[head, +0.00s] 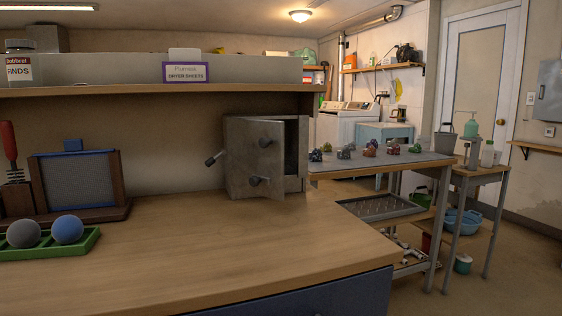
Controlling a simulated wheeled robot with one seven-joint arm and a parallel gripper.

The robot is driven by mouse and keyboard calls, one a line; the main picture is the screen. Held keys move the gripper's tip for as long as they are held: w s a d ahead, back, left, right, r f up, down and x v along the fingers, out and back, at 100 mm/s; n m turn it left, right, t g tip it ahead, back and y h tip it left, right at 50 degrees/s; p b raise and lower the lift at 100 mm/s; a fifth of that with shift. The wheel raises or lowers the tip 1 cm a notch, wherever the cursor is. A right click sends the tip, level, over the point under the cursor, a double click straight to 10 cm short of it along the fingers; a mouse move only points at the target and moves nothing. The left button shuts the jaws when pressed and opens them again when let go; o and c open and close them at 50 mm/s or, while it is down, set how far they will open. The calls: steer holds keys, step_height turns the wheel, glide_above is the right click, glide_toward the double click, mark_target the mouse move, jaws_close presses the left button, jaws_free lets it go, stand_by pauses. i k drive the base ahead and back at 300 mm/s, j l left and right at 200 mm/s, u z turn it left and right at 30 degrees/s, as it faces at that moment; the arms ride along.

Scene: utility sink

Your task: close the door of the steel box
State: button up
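The grey steel box (304,156) stands at the right back of the wooden worktop, below the shelf. Its door (245,162) looks ajar: a dark gap shows between the door's right edge and the box's right side. The door appears hinged at the left, though the hinge is hard to make out. The inside is mostly hidden. My gripper is not in view.
The wooden worktop (190,245) is clear in front of the box. At left are a green tray (84,243) with two balls and a framed mesh panel (75,180). A shelf (160,90) overhangs the box. A metal table (395,162) stands at right.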

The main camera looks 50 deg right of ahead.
mark_target(255, 146)
steer(key=z, duration=1.35)
steer(key=k+j+u, duration=0.2)
steer(key=k+j, duration=0.25)
steer(key=i, duration=0.5)
